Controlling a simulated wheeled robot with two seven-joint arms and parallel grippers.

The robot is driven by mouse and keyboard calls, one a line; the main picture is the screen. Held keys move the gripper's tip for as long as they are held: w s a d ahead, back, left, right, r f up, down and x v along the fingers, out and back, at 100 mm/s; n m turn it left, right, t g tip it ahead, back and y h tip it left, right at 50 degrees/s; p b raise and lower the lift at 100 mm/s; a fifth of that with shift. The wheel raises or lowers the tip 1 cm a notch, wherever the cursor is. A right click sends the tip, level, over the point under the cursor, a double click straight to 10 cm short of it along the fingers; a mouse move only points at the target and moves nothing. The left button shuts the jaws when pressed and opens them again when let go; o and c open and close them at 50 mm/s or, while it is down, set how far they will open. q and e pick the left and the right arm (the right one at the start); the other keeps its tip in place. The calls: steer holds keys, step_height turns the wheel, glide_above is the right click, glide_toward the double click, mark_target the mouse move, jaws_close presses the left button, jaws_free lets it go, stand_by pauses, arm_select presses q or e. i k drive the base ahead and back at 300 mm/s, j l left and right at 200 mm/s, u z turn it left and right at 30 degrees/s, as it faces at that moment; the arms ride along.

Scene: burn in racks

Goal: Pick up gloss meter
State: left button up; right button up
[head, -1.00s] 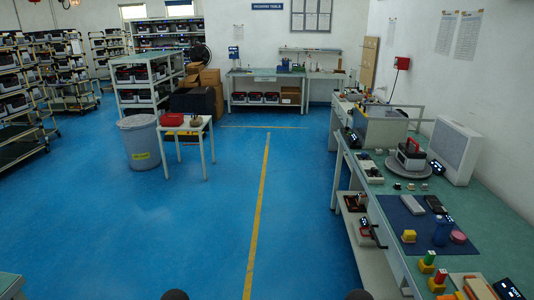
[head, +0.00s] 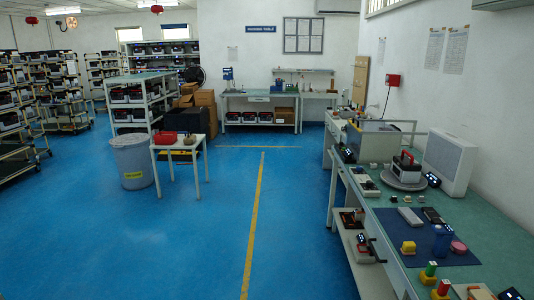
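I cannot tell for certain which item is the gloss meter; the small devices on the right workbench (head: 487,213) are too small to identify. On its dark blue mat (head: 462,256) are a light grey flat block (head: 410,217), a dark handheld device (head: 433,216), a blue container (head: 441,240), a pink round piece (head: 458,247) and a yellow block (head: 408,247). A red-and-black unit (head: 406,167) stands on a round grey plate behind the mat. Neither of my grippers is in view.
The blue floor (head: 200,245) is open in the middle, with a yellow line (head: 254,225). A grey bin (head: 132,162) and a small white table (head: 180,147) stand left of centre. Racks (head: 140,103) fill the back left. A white panel (head: 450,160) leans by the right wall.

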mark_target(443, 242)
steer(key=z, duration=1.25)
